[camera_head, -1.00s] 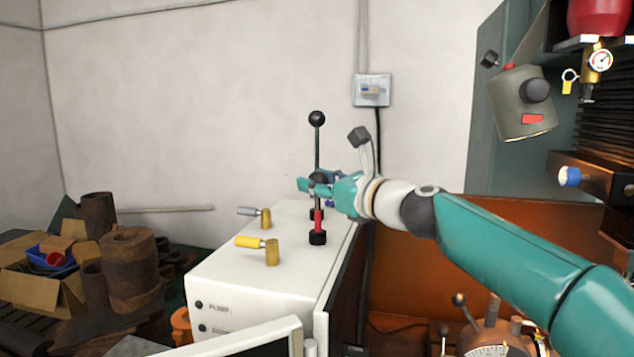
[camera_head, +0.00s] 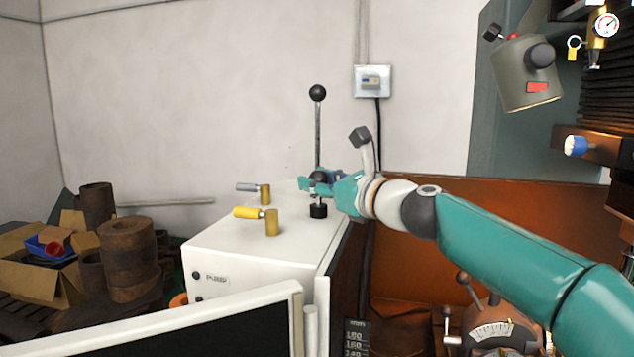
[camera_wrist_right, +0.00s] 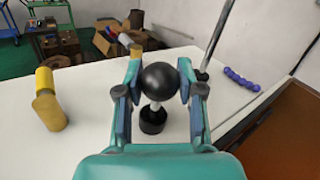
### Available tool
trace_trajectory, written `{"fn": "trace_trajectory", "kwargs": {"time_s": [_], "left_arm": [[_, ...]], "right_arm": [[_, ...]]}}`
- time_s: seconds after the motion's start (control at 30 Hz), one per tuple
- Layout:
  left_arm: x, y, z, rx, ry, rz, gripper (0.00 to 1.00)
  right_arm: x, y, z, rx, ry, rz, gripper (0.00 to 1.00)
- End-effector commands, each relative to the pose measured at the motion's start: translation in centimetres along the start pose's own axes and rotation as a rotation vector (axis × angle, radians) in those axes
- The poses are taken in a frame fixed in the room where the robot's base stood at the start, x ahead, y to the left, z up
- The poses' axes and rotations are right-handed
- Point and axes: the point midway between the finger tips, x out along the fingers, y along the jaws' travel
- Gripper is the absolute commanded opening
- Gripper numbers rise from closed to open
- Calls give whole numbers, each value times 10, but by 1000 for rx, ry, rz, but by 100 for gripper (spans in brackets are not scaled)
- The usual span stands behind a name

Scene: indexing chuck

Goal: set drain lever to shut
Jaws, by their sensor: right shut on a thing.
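A white cabinet (camera_head: 235,243) carries several levers. My right gripper (camera_head: 314,184) is shut on the black ball knob (camera_wrist_right: 160,79) of a short lever, whose black base (camera_head: 319,211) stands close below. In the right wrist view the knob sits between both fingers, with a short pale shaft under it. Behind it rises a tall upright lever (camera_head: 318,130) with its own black ball. A yellow-handled lever (camera_head: 248,213) and a grey-handled lever (camera_head: 250,188) lie with handles pointing left. I cannot read which lever is the drain lever. My left gripper is out of view.
A dark-screened panel (camera_head: 225,335) stands in front of the cabinet. Rusty cylinders (camera_head: 130,252) and cardboard boxes lie at left. An orange-brown panel (camera_head: 450,240) and machine parts are at right. A purple-blue beaded item (camera_wrist_right: 240,80) lies beyond the knob in the wrist view.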

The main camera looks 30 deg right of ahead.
Motion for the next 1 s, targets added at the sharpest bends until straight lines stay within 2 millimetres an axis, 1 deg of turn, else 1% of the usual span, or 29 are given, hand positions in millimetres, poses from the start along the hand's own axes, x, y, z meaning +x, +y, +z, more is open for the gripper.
{"fn": "trace_trajectory", "kwargs": {"time_s": [0.03,0.13,0.17,0.2,0.3,0.57,0.7,0.77,0.87,1.0], "left_arm": [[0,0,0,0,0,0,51],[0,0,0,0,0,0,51],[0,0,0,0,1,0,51],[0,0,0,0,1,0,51],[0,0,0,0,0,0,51],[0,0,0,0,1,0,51],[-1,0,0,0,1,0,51],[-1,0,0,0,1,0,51],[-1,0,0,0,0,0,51],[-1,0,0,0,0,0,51]], "right_arm": [[2,3,-7,0,15,11,0],[2,4,-8,0,16,12,0],[2,4,-8,0,16,12,42],[2,4,-8,0,16,12,49],[2,3,-7,0,14,10,63],[2,2,-5,0,10,8,63],[-4,2,-4,0,9,7,63],[-10,2,-4,0,8,6,63],[-24,1,-3,0,8,5,63],[-52,1,-4,-1,9,4,63]]}}
